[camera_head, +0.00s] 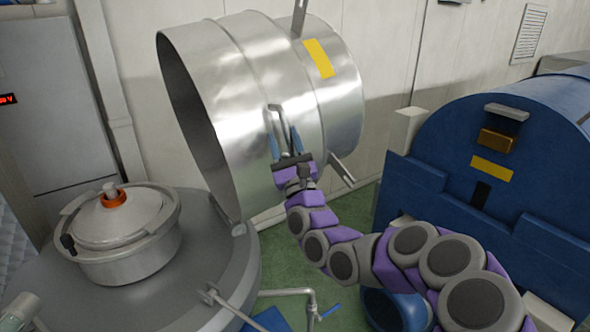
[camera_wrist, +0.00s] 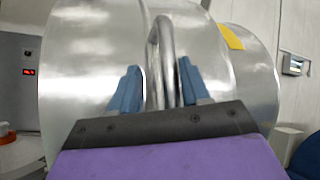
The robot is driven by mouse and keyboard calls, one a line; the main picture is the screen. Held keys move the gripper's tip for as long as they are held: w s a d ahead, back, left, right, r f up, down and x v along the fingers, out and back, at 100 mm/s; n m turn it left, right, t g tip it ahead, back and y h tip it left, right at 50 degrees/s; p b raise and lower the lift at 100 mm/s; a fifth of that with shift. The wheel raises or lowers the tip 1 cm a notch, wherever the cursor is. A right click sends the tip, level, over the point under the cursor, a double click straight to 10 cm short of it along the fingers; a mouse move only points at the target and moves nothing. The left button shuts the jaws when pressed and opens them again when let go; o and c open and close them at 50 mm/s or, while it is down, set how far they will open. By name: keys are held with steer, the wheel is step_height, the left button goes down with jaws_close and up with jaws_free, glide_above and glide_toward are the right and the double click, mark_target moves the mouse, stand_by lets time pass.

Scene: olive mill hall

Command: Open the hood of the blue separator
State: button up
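A shiny metal hood (camera_head: 235,95) with a yellow label is tipped on its side, its open mouth facing left. Its lower edge meets the rim of a grey round machine base (camera_head: 215,270), whose lidded bowl (camera_head: 115,235) is uncovered. The hood also fills much of the wrist view (camera_wrist: 90,70). A bent bar handle (camera_head: 274,120) is on the hood's side. My gripper (camera_head: 285,145) is at this handle, its blue fingers apart on either side of the bar in the wrist view (camera_wrist: 160,85). I see no clear contact between fingers and bar.
A blue machine housing (camera_head: 500,160) with a yellow label stands at the right. A grey cabinet (camera_head: 40,100) with a red display is at the left. A pipe with a blue-handled tap (camera_head: 312,300) is at the bottom. Green floor (camera_head: 345,215) shows between the machines.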

steer(key=b+v, duration=1.7)
stand_by(0.4)
steer(key=shift+w+f, duration=0.1)
